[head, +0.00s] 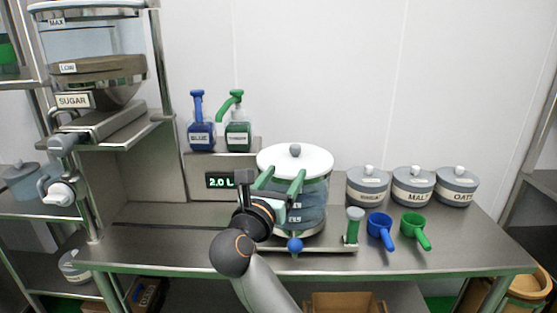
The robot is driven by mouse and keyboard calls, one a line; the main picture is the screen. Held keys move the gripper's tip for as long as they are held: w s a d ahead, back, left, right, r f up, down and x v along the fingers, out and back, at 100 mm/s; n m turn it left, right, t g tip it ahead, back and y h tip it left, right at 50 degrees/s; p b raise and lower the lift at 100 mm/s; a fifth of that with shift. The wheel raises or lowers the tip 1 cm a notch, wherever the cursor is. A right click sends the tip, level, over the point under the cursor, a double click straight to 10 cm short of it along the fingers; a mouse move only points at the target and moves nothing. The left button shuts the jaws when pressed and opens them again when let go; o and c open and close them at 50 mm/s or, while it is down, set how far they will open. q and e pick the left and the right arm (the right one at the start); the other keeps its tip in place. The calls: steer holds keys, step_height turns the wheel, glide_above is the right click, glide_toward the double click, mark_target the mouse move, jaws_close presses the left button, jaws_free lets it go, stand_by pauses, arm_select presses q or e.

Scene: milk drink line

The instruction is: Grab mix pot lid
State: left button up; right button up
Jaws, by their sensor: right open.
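The mix pot lid (310,158) is a white disc with a grey knob (295,150) at its middle. It sits on the mix pot (313,205), a clear-walled vessel on the steel counter. My right gripper (280,180) is in front of the pot, its two green fingers apart and pointing at the lid's front left edge. In the picture the fingertips overlap the lid's front edge, below the knob. I cannot tell whether they touch it. The fingers and wrist hide part of the pot's left side. My left gripper is not in view.
A blue pump bottle (201,128) and a green one (237,130) stand behind the pot at left, above a display (220,180) reading 2.0 L. Lidded jars (368,187), a blue scoop (381,229) and a green scoop (416,229) are at right. The left counter is clear.

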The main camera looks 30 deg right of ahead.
mark_target(294, 149)
steer(key=shift+m+y, duration=0.3)
steer(key=shift+y, duration=0.1)
steer(key=x, duration=0.5)
steer(key=w+a+p+x, duration=0.1)
steer(key=x, duration=0.1)
steer(key=shift+w+d+f, duration=0.1)
steer(key=shift+w+d, duration=0.05)
steer(key=shift+d, duration=0.05)
steer(key=shift+w+p+x, duration=0.2)
steer(key=shift+p+x, duration=0.25)
steer(key=shift+x, duration=2.25)
steer(key=shift+a, duration=0.2)
steer(key=shift+c, duration=0.2)
jaws_close()
